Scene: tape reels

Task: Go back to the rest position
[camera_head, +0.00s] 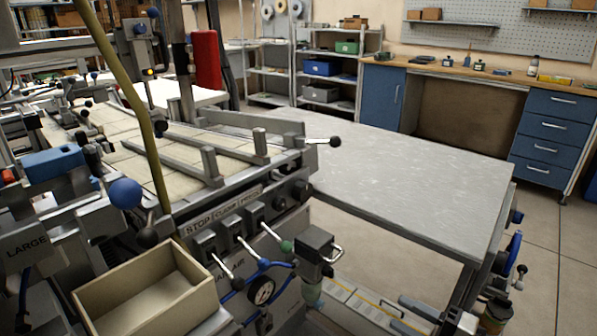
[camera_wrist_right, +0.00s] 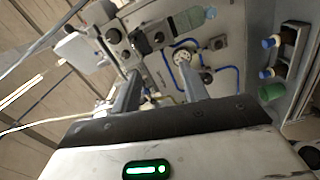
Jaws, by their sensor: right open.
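My right gripper (camera_head: 402,312) shows at the bottom of the head view, right of the machine's front panel and below the grey table top. It is only partly in frame there. In the right wrist view its two fingers (camera_wrist_right: 158,78) stand apart with nothing between them. Beyond them the machine's panel with its gauge (camera_wrist_right: 183,57) and blue hoses shows, apart from the fingers. My left gripper is not in view.
The machine's front (camera_head: 262,290) has levers, knobs and a gauge sticking out. An empty open box (camera_head: 150,290) stands at the lower left. The grey table top (camera_head: 400,180) is bare. A blue-drawered workbench (camera_head: 552,130) and shelves (camera_head: 322,88) stand at the back.

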